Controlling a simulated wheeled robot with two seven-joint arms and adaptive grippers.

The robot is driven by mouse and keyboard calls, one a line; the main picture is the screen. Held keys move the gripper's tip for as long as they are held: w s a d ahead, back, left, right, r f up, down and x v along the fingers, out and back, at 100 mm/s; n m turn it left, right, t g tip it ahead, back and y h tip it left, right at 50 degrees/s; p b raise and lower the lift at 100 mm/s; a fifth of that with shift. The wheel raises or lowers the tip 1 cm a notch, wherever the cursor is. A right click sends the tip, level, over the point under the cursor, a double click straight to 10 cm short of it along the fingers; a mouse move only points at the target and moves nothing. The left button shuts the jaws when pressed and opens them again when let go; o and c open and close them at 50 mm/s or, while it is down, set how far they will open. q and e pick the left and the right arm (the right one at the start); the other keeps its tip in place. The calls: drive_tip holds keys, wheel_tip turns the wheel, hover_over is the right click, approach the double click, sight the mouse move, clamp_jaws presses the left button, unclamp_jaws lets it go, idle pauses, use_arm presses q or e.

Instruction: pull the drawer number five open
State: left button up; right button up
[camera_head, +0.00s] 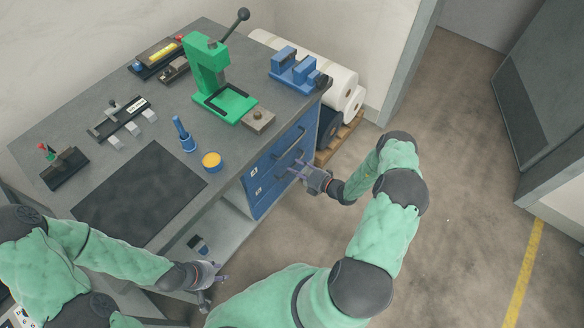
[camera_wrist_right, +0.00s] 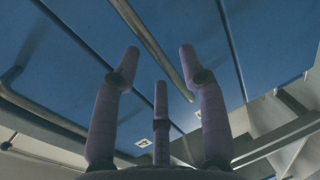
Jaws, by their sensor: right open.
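The blue drawer unit (camera_head: 270,180) hangs under the right end of the grey workbench, with its drawers looking shut. My right gripper (camera_head: 297,170) is at the drawer fronts, open and empty. In the right wrist view its three fingers (camera_wrist_right: 160,70) point at the blue fronts, and a bar handle (camera_wrist_right: 150,40) runs between the fingertips; contact cannot be told. My left gripper (camera_head: 218,272) is low by the bench's front edge, away from the drawers.
On the bench top (camera_head: 190,115) stand a green press (camera_head: 215,85), a blue vise (camera_head: 297,70), a yellow-topped tin (camera_head: 211,161) and a black mat (camera_head: 140,195). White rolls (camera_head: 335,85) on a pallet stand beyond the drawers. The floor (camera_head: 460,170) to the right is clear.

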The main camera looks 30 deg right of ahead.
drive_tip(key=shift+x, duration=1.5)
clamp_jaws()
drive_tip(key=shift+s, duration=0.1)
drive_tip(key=f+v, duration=0.2)
drive_tip(key=v, duration=1)
drive_tip(key=s+f+v, duration=0.1)
drive_tip(key=f+v, duration=0.2)
drive_tip(key=v, duration=1)
drive_tip(key=shift+d+f, duration=0.15)
drive_tip(key=shift+d, duration=0.25)
drive_tip(key=shift+s, duration=0.15)
unclamp_jaws()
